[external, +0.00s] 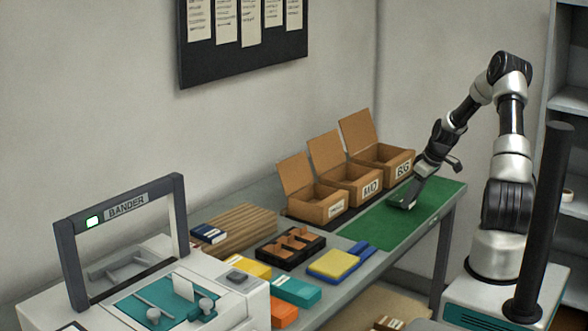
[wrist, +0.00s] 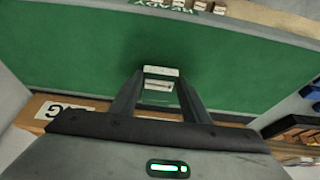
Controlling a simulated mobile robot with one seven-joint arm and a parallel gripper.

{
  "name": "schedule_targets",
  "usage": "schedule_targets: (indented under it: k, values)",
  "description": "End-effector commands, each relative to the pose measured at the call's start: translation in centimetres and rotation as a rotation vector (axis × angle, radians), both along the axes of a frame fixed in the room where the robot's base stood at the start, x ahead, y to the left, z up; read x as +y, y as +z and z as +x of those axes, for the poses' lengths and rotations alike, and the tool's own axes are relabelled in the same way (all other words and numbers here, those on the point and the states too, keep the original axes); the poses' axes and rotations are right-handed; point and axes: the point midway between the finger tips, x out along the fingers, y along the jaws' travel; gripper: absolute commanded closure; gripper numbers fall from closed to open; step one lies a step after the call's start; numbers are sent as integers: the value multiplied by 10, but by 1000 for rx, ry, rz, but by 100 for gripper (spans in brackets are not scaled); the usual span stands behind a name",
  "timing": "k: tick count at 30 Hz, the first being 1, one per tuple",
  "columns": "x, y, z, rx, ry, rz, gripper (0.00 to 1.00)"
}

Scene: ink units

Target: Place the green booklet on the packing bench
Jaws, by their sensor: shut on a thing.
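My gripper (external: 408,203) is low over the green mat at the right end of the packing bench (external: 448,228). In the wrist view my gripper (wrist: 160,76) is shut on a small green thing with pale edges, which looks like the green booklet (wrist: 159,98). The fingers hide part of it. In the external view the booklet (external: 400,205) shows as a pale green sliver at the fingertips, at or just above the mat. I cannot tell whether it touches the mat.
Open cardboard boxes (external: 352,187) stand behind the green mat (external: 385,228). A black divided tray (external: 290,248) and a yellow and blue item (external: 340,261) lie left of the mat. The bander (external: 125,205) is at the far left. Much of the mat is clear.

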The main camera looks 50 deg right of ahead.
Motion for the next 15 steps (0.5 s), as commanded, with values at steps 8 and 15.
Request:
schedule_targets:
  k: [8,15]
  values:
    - [0,-7,0,-1,1,-1,80]
    - [0,-10,0,-1,1,0,43]
